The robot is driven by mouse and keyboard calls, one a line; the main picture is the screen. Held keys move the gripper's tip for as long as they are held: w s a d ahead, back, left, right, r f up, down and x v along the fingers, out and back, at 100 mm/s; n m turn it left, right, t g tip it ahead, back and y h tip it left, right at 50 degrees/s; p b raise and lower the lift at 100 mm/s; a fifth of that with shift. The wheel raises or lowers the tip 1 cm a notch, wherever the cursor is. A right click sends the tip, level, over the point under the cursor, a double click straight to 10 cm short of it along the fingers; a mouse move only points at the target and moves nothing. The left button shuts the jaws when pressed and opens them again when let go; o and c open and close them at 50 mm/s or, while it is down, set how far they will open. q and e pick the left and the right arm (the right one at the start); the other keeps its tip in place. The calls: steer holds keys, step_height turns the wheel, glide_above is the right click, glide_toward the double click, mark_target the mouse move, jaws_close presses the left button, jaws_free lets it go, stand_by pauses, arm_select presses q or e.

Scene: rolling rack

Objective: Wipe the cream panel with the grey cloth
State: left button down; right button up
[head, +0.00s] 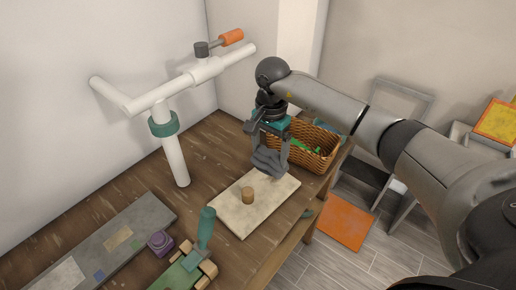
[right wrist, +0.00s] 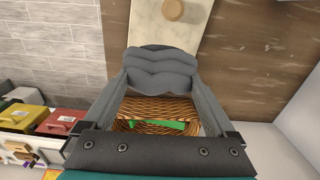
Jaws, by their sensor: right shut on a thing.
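The cream panel (head: 228,211) lies flat on the wooden table near its right edge. A round wooden knob (head: 248,195) stands on it and also shows in the right wrist view (right wrist: 173,10). My right gripper (head: 270,157) is shut on the grey cloth (head: 267,163), which is bunched between the fingers. The cloth is over the far end of the panel; I cannot tell whether it touches. In the right wrist view the cloth (right wrist: 162,70) spans between both fingers, with the panel (right wrist: 150,28) beyond it. My left gripper is not in view.
A wicker basket (head: 325,158) with green things inside stands just behind and right of my right gripper. A white pipe fitting (head: 175,160) rises at the left. A grey board (head: 95,250), purple knob (head: 159,242) and teal-handled tool (head: 206,227) lie at the front left.

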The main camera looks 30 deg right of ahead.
mark_target(268, 167)
steer(key=shift+w+d+f, duration=0.1)
steer(key=shift+w, duration=0.2)
steer(key=shift+f, duration=0.15)
steer(key=shift+s+f+b, duration=0.2)
steer(key=shift+f+b, duration=0.55)
steer(key=shift+f, duration=0.1)
steer(key=shift+w+f+b, duration=0.1)
steer(key=shift+f+b, duration=1.1)
steer(key=shift+f, duration=0.75)
steer(key=shift+f+b, duration=0.9)
steer(key=shift+f, duration=0.1)
